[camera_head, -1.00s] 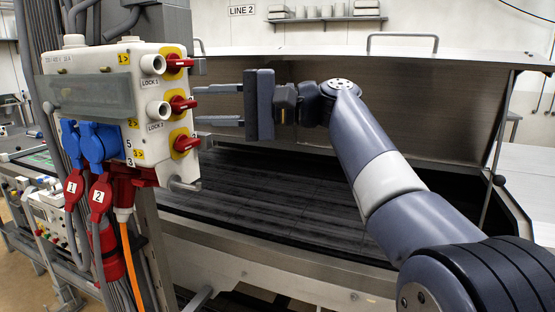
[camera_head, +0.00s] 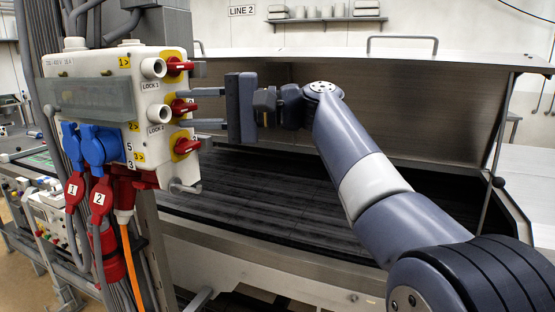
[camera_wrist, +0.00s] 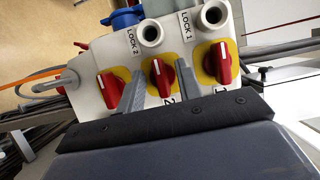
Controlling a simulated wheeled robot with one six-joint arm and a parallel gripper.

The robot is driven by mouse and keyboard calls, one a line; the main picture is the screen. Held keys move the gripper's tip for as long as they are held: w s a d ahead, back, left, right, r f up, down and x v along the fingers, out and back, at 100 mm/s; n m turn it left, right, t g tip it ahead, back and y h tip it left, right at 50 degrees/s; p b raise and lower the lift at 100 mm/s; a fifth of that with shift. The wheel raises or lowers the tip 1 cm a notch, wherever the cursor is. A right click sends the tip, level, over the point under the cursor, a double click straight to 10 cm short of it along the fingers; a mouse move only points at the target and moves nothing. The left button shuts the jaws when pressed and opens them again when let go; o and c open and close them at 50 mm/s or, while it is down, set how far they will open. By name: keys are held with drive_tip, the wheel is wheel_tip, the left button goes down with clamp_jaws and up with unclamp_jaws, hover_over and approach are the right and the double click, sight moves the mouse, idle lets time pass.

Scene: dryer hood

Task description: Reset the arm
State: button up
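My gripper (camera_head: 194,108) is open, its two fingers apart, pointing left at the side of a white switch box (camera_head: 92,60). In the wrist view the fingers of my gripper (camera_wrist: 157,82) lie on either side of the middle red rotary switch (camera_wrist: 161,77), with gaps to it. That middle switch also shows in the head view (camera_head: 181,107), level with the space between the fingers. The upper red switch (camera_head: 178,66) and the lower red switch (camera_head: 185,146) are outside the fingers. How deep the fingertips reach around the middle switch is not clear.
Blue plugs (camera_head: 101,146) and red plugs (camera_head: 100,196) with cables hang below the box. White lock sockets (camera_head: 153,68) sit beside the switches. A metal hood (camera_head: 390,98) stands raised behind my arm, over a dark slatted bed (camera_head: 270,200). Open space lies above the bed.

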drive_tip(key=shift+a+f+m+b, duration=0.15)
drive_tip(key=shift+a+m+b, duration=0.2)
drive_tip(key=shift+m, duration=0.15)
drive_tip(key=shift+d+m+y, duration=0.25)
drive_tip(key=shift+m+y, duration=0.35)
drive_tip(key=shift+m, duration=0.6)
drive_tip(key=m+t+y, duration=0.1)
drive_tip(key=m, duration=0.2)
drive_tip(key=m+t, duration=0.1)
drive_tip(key=m, duration=0.3)
drive_tip(key=shift+a+t+y, duration=0.1)
drive_tip(key=shift+t+y, duration=0.2)
drive_tip(key=shift+y, duration=0.1)
drive_tip(key=shift+r, duration=0.25)
